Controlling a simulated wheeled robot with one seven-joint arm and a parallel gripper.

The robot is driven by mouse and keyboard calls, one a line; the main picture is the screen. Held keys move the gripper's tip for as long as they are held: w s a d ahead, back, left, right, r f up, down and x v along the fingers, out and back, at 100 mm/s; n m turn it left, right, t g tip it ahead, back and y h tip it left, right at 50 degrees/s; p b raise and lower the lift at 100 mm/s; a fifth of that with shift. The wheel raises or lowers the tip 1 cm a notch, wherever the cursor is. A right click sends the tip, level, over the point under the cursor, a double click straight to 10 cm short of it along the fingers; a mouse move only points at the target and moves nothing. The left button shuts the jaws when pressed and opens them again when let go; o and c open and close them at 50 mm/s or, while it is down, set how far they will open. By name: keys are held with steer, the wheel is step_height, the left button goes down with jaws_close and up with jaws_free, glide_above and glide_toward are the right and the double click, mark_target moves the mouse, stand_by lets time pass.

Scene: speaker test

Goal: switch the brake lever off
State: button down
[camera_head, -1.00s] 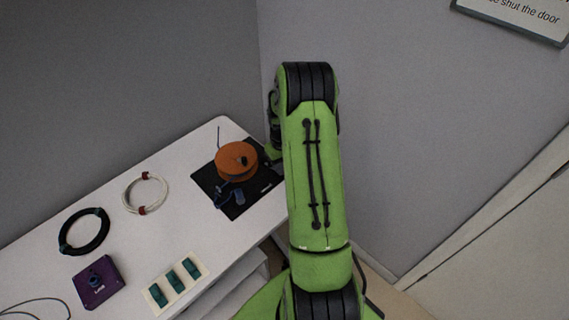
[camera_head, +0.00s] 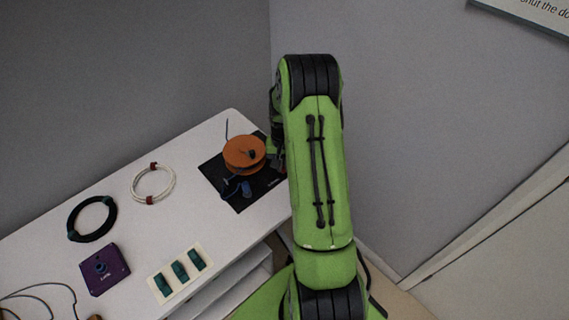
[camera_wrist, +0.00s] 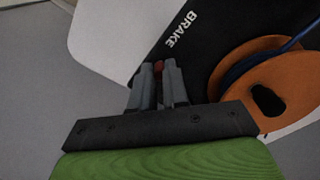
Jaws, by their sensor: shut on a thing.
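In the wrist view, the two grey fingers of my gripper (camera_wrist: 160,88) are closed around a small red piece (camera_wrist: 158,66), which looks like the brake lever's tip. Most of the lever is hidden between the fingers. The white word BRAKE (camera_wrist: 180,30) stands on the black base plate (camera_wrist: 221,32), just beyond the fingertips. An orange spool (camera_wrist: 286,93) with blue line is close to the right of the fingers. In the head view, the orange spool (camera_head: 243,146) sits on the black plate (camera_head: 262,183), and my arm hides most of the gripper.
On the white table (camera_head: 185,225) are a white cable coil (camera_head: 135,184), a black coil (camera_head: 73,224), a purple box (camera_head: 117,266) with a knob, and a pale plate with green switches (camera_head: 180,271). A blue piece (camera_head: 245,189) lies before the spool. Grey walls stand behind.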

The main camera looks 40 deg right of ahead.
stand_by(0.3)
steer(key=c, duration=1.1)
jaws_free()
step_height(320, 180, up, 16)
steer(key=p, duration=0.3)
steer(key=shift+f+p, duration=0.1)
steer(key=shift+p, duration=0.25)
